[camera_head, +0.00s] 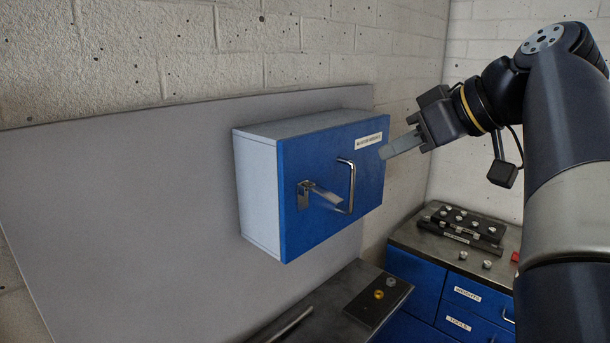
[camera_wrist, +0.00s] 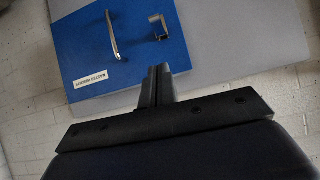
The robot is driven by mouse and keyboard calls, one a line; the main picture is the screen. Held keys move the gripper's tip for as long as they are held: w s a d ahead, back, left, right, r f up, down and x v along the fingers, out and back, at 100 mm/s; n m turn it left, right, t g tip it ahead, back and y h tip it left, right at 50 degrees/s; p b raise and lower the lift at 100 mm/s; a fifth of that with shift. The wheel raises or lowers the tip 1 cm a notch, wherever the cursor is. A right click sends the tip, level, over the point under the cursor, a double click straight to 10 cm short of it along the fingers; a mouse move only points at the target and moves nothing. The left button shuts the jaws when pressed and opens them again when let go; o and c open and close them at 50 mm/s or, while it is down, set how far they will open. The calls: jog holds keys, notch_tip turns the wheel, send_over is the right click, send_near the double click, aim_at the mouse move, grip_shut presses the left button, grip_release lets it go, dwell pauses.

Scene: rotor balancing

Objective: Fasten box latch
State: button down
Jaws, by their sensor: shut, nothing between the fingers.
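The wall box has a blue door (camera_head: 300,155) that looks closed against its pale body (camera_head: 257,190). The metal latch (camera_head: 305,193) sits near the door's left edge, with a flat lever (camera_head: 327,195) sticking outward from the door. In the wrist view the latch (camera_wrist: 158,27) shows as a small bent metal piece on the blue door (camera_wrist: 85,55). I cannot tell whether it is engaged. My gripper (camera_head: 384,152) is shut and empty, in front of the door's right side and apart from the latch. Its fingers also show in the wrist view (camera_wrist: 158,72).
A bar handle (camera_head: 351,185) stands out from the door between latch and gripper. A white label (camera_head: 368,140) is on the door. Below are a dark bench (camera_head: 325,300) and a blue drawer cabinet (camera_head: 412,275) with small parts on top. The space before the door is open.

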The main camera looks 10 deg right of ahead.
jog(key=shift+w+r, duration=0.1)
jog(key=shift+r, duration=0.35)
jog(key=shift+a, duration=0.1)
jog(key=p, duration=0.2)
send_near(329, 193)
jog(key=w+a+r, duration=0.1)
jog(key=w+a, duration=0.1)
jog(key=w, duration=0.1)
jog(key=shift+w+a+f, duration=0.15)
jog(key=shift+w+f, duration=0.05)
jog(key=shift+f, duration=0.5)
jog(key=shift+w+a+f, duration=0.15)
jog(key=shift+f, duration=0.6)
jog(key=shift+w+a+f, duration=0.15)
jog(key=shift+w+f, duration=0.05)
jog(key=shift+f, duration=0.5)
jog(key=shift+f, duration=0.15)
